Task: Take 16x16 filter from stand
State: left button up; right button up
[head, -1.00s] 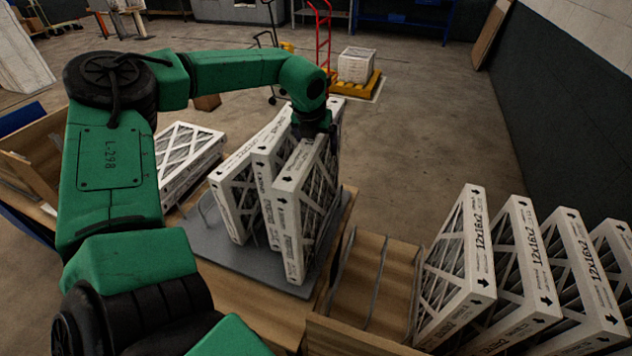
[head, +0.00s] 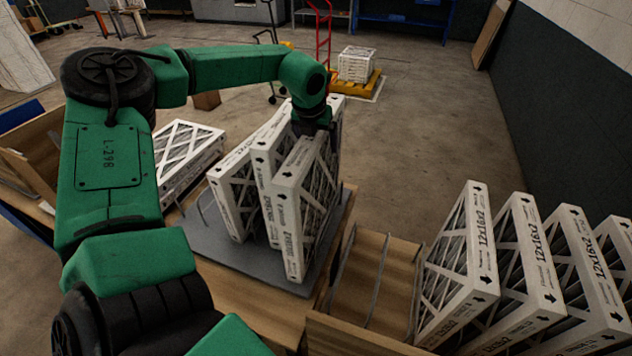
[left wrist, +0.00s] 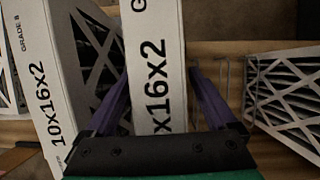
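Three white boxed filters stand upright on a grey base with wire dividers, the stand (head: 190,238): a rear-left filter (head: 232,168), a middle one (head: 262,170) and a front-right one (head: 287,215). My left gripper (head: 316,134) is at the top of the front-right filter. In the left wrist view my left gripper's purple fingers (left wrist: 158,76) straddle a filter (left wrist: 152,40) reading "x16x2"; its first digits are hidden. The fingertips meet its edges, but I cannot tell whether they press on it. A filter reading "10x16x2" (left wrist: 40,95) is beside it. My right gripper is out of view.
A wooden rack (head: 365,335) with wire dividers stands to the right, holding several "12x16x2" filters (head: 480,250). More filters lie stacked (head: 185,150) left of the stand. A red hand truck (head: 325,45) and a yellow pallet (head: 365,85) are on the floor behind.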

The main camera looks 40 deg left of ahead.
pick_arm(q)
grip_shut()
